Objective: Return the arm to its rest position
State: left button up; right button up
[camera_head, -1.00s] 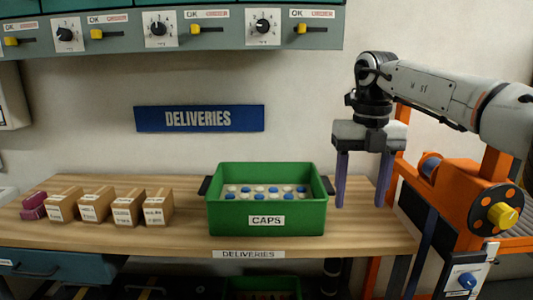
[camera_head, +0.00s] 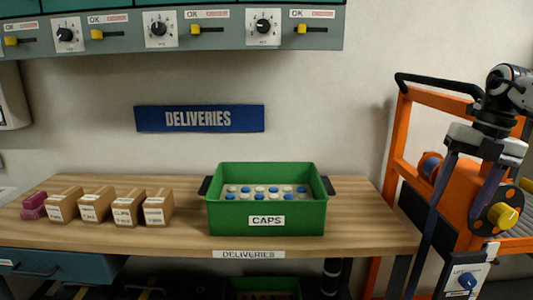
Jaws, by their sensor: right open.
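My right gripper (camera_head: 457,200) hangs at the right edge of the picture, pointing down, in front of the orange cart. Its two long purple-grey fingers are apart with nothing between them. Most of my right arm is cut off by the picture's right edge. My left gripper is not in view.
A green bin labelled CAPS (camera_head: 310,218) with blue and white caps stands on the wooden table (camera_head: 370,225). Several small cartons (camera_head: 128,207) and purple pieces (camera_head: 34,206) sit at the left. The orange cart (camera_head: 392,150) stands right of the table. A control panel (camera_head: 110,31) hangs above.

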jog(key=a+f+n+y, duration=0.2)
jog(key=a+f+y, duration=0.2)
jog(key=a+f, duration=1.15)
jog(key=s+a+f+m+t+y, duration=0.25)
jog(key=a+f+y, duration=0.3)
jog(key=a, duration=0.45)
jog(key=s+a+f+m+t+y, duration=0.1)
jog(key=s+a+f+m+y, duration=0.3)
jog(key=a+f, duration=0.4)
jog(key=s+d+f+m+t+h, duration=0.8)
jog(key=d+f+m, duration=0.25)
jog(key=m, duration=0.45)
jog(key=s+d+f+m+g+h, duration=0.2)
jog(key=s+d+f+m+h, duration=0.15)
jog(key=s+d, duration=0.4)
jog(key=s+d+f+m+g+h, duration=0.2)
jog(key=s+d+f, duration=0.3)
jog(key=s, duration=0.4)
jog(key=a+r+m, duration=0.1)
jog(key=a+m, duration=0.3)
jog(key=a, duration=0.8)
jog(key=shift+w+r+m+t+y, duration=0.25)
jog(key=shift+m+t+y, duration=0.05)
jog(key=shift+t, duration=0.05)
